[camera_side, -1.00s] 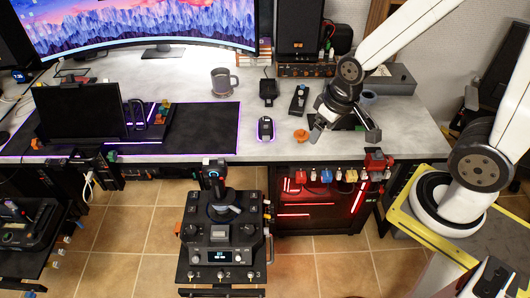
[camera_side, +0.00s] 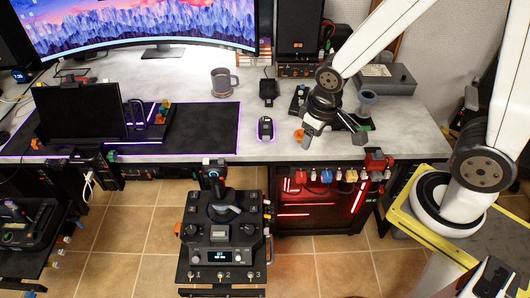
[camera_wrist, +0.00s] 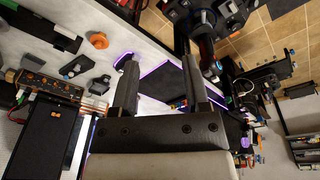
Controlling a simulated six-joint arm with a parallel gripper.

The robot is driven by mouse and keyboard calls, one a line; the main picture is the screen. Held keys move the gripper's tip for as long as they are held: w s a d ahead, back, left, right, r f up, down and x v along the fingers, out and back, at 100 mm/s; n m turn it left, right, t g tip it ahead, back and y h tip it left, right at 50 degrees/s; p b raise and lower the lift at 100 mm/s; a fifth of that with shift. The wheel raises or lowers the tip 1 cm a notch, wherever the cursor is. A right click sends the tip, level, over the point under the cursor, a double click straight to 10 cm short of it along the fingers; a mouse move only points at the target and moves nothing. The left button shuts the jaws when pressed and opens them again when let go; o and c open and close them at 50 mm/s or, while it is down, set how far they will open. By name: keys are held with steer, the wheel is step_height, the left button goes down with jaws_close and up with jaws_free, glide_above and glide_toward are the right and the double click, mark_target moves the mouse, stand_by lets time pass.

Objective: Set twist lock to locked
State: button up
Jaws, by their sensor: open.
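My gripper (camera_side: 335,135) is open and empty above the right part of the desk. Its two fingers also show spread apart in the wrist view (camera_wrist: 160,64). No part is clearly labelled as a twist lock, so I cannot tell which one it is. A small orange knob-like piece (camera_side: 299,134) is beside my left finger in the side view. A similar orange piece (camera_wrist: 98,40) shows at upper left in the wrist view, apart from the fingers. A joystick panel (camera_side: 222,238) with several switches and a small screen stands in front of the desk.
The grey desk (camera_side: 190,80) holds a mug (camera_side: 222,80), a mouse (camera_side: 265,128) and a grey-blue cup (camera_side: 367,98). A row of coloured parts (camera_side: 325,177) hangs along the desk's front edge. The desk is clear between mug and monitor.

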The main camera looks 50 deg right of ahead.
steer(key=w+a+f+n+g+h, duration=0.1)
steer(key=w+a+f+n+h, duration=0.25)
steer(key=a+f, duration=0.45)
steer(key=n+t, duration=0.7)
steer(key=n, duration=0.2)
glide_toward(238, 259)
steer(key=shift+w+d+f+y, duration=0.25)
steer(key=shift+w+d+f, duration=0.05)
steer(key=shift+w+f, duration=0.05)
steer(key=shift+w+f, duration=0.1)
steer(key=shift+x, duration=3.8)
steer(key=shift+d, duration=0.1)
jaws_close()
